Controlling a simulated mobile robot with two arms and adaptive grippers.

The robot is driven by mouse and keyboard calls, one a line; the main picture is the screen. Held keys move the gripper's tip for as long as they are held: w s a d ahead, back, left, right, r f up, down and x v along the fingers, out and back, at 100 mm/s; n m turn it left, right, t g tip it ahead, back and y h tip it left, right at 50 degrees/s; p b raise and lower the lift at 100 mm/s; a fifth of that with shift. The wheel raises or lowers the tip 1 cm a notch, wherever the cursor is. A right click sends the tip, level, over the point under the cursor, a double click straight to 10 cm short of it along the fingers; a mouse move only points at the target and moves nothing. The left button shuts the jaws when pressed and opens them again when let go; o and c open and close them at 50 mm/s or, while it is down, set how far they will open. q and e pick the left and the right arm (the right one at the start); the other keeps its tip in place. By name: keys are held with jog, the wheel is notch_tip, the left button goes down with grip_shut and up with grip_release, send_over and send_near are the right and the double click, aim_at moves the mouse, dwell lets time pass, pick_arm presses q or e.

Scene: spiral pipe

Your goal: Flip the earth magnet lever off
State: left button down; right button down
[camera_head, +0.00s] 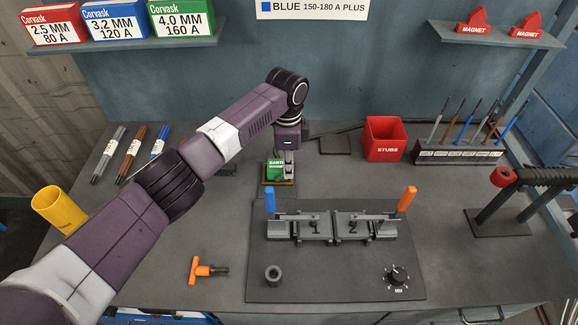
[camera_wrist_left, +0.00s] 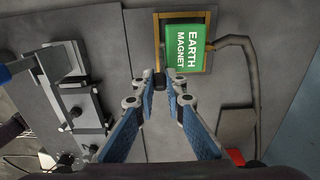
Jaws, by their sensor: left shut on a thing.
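The green earth magnet block (camera_head: 273,171) sits on a brass-edged base at the back of the bench, left of centre. Its "EARTH MAGNET" label faces the left wrist view (camera_wrist_left: 186,46). A small dark lever (camera_wrist_left: 159,82) stands at the block's edge, between my left fingertips. My left gripper (camera_wrist_left: 160,78) is shut on this lever. In the head view my left gripper (camera_head: 288,168) covers part of the block, and the lever is hidden there. My right gripper does not show.
A plate with two numbered clamps (camera_head: 333,227), a blue and an orange handle stands in front. A red stubs bin (camera_head: 384,139) and a rod rack (camera_head: 458,152) stand to the right. An orange T-handle (camera_head: 200,270) lies front left. A cable (camera_wrist_left: 246,55) runs from the magnet.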

aim_at(281, 175)
pick_arm(q)
jog(key=shift+a+r+h+p, duration=0.3)
jog(key=shift+a+h+p, duration=0.35)
jog(key=shift+h+p, duration=0.3)
jog(key=shift+a+h, duration=0.25)
jog(key=shift+h, duration=0.2)
jog(key=shift+a+h, duration=0.3)
jog(key=shift+h, duration=0.2)
jog(key=shift+a+f+h+b, duration=0.1)
jog(key=shift+a+h+b, duration=0.2)
jog(key=shift+h, duration=0.1)
jog(key=a+h+b, duration=0.1)
jog(key=h+b, duration=0.1)
jog(key=b, duration=0.3)
jog(key=a+f+h+b, duration=0.1)
jog(key=a+h+b, duration=0.1)
jog(key=b, duration=0.3)
jog(key=a+h+b, duration=0.1)
jog(key=h+b, duration=0.3)
jog(key=b, duration=0.1)
jog(key=shift+a+f, duration=0.15)
jog(key=shift+f, duration=0.1)
jog(key=shift+a+r+h+b, duration=0.1)
jog(key=shift+a+h+b, duration=0.1)
jog(key=shift+h+b, duration=0.8)
jog(key=shift+y, duration=0.3)
jog(key=c, duration=2.2)
grip_release()
jog(key=shift+c, duration=0.2)
